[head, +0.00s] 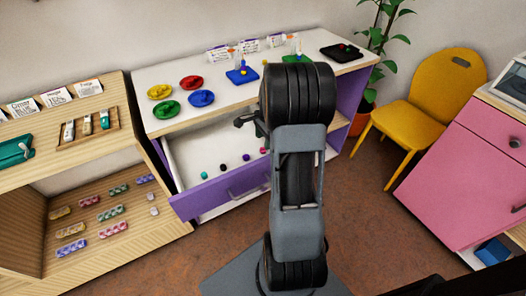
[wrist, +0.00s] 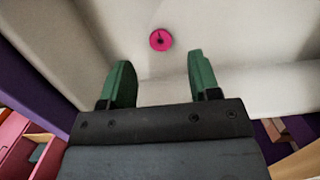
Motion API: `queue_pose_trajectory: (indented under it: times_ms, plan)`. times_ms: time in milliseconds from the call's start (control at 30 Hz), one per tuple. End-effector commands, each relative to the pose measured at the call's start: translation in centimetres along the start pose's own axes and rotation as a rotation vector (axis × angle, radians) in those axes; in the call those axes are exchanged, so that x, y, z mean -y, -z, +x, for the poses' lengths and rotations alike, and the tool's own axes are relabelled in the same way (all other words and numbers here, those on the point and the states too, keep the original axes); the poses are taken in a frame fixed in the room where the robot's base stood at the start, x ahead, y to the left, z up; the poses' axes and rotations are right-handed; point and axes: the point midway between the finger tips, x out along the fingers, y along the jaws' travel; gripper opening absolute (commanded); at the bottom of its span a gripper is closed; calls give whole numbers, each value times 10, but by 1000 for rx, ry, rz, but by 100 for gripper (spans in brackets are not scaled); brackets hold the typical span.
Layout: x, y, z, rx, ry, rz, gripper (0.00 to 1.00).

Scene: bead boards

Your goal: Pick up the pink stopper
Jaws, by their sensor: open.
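The pink stopper (wrist: 160,40) is a small round disc with a dark centre in the wrist view. It lies on the pale floor of the open drawer, beyond my fingertips and roughly midway between them. In the head view the pink stopper (head: 264,150) shows at the right end of a row of stoppers, close beside my arm. My gripper (wrist: 158,62) has its two green fingers spread wide with nothing between them. In the head view most of my gripper is hidden behind my arm.
The open purple drawer (head: 222,190) also holds a teal stopper (head: 204,174), a black stopper (head: 223,167) and a purple stopper (head: 246,157). Drawer walls rise around the stoppers. Coloured dishes (head: 191,83) stand on the cabinet top above. A yellow chair (head: 447,85) is at right.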

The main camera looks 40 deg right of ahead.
Motion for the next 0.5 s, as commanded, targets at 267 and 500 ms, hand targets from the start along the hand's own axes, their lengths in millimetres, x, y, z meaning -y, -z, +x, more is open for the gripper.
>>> queue_pose_trajectory:
  times_ms: [267,500]
  plan:
    - [1,-1,38,1,-3,-1,56]
    - [1,0,47,0,-1,-1,56]
